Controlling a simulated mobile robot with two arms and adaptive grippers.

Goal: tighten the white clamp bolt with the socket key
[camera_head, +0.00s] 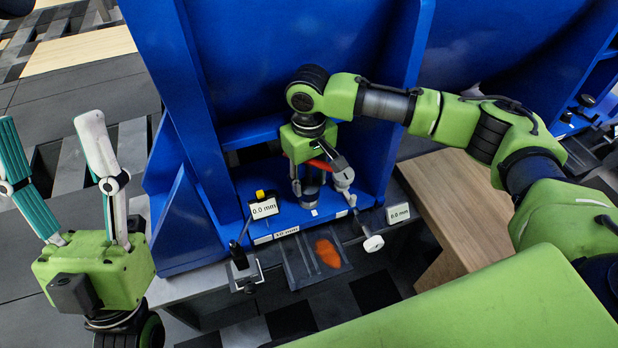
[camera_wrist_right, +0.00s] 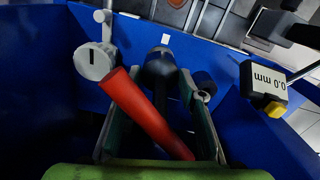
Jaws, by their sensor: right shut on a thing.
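My right gripper (camera_head: 318,180) reaches down into the blue housing (camera_head: 230,205) with its jaws closed on a red-handled tool, likely the socket key (camera_wrist_right: 145,110). The red bar runs slanting between the fingers in the right wrist view. A dark upright cylinder (camera_wrist_right: 160,65) stands just beyond the fingertips. I cannot tell which is the white clamp bolt, or whether the key is seated. My left gripper (camera_head: 52,150) is open and empty.
A 0.0 mm display (camera_head: 264,208) with a yellow top stands left of my right gripper. A dark tray (camera_head: 292,268) holding an orange thing (camera_head: 327,252) sits in front. A 0.6 mm sign (camera_head: 398,213) is at right. Blue walls flank the right gripper closely.

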